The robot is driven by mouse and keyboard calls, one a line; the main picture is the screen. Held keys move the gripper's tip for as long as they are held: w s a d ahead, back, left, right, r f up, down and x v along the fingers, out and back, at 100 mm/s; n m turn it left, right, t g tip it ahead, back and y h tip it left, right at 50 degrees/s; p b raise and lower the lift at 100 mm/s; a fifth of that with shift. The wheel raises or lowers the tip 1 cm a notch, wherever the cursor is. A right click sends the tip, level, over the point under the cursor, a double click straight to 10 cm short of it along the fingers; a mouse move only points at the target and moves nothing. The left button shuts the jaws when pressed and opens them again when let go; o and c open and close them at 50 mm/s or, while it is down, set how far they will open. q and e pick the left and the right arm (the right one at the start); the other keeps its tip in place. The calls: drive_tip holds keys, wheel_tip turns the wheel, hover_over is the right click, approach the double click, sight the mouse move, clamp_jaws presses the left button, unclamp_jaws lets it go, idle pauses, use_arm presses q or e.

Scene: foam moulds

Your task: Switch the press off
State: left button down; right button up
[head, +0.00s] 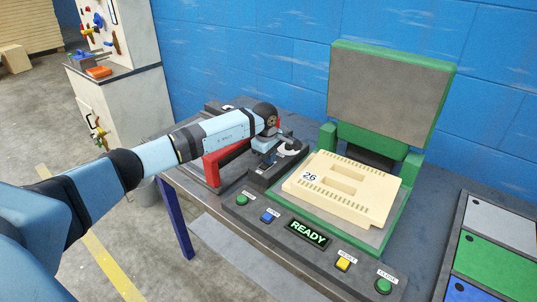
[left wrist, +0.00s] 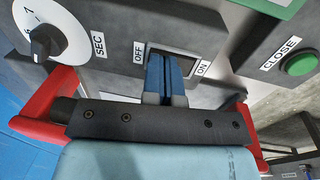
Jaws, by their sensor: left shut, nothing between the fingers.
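The press (head: 390,88) stands with its green-framed lid raised. A cream foam mould (head: 343,187) marked 26 lies on its bed. The display (head: 307,233) glows green and reads READY. My left gripper (head: 266,151) is over the dark control box (head: 262,182) at the press's left side. In the left wrist view, its blue fingers (left wrist: 163,62) are shut and empty. They are at the black rocker switch (left wrist: 184,64), between the OFF and ON labels and nearer OFF. They hide part of the switch; I cannot tell its position or whether they touch it. My right gripper is out of view.
A white dial (left wrist: 48,30) marked SEC is near the switch. A green CLOSE button (left wrist: 300,64) and a yellow RESET button (head: 343,264) are on the panels. A divided tray (head: 494,250) is at right.

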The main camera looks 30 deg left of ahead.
use_arm(q)
drive_tip(key=shift+w+f+g, duration=0.1)
drive_tip(key=shift+f+g, duration=0.2)
drive_tip(key=shift+g, duration=0.2)
drive_tip(key=shift+f, duration=0.1)
drive_tip(key=shift+s, duration=0.25)
drive_tip(key=shift+s+p, duration=0.45)
drive_tip(key=shift+s, duration=0.15)
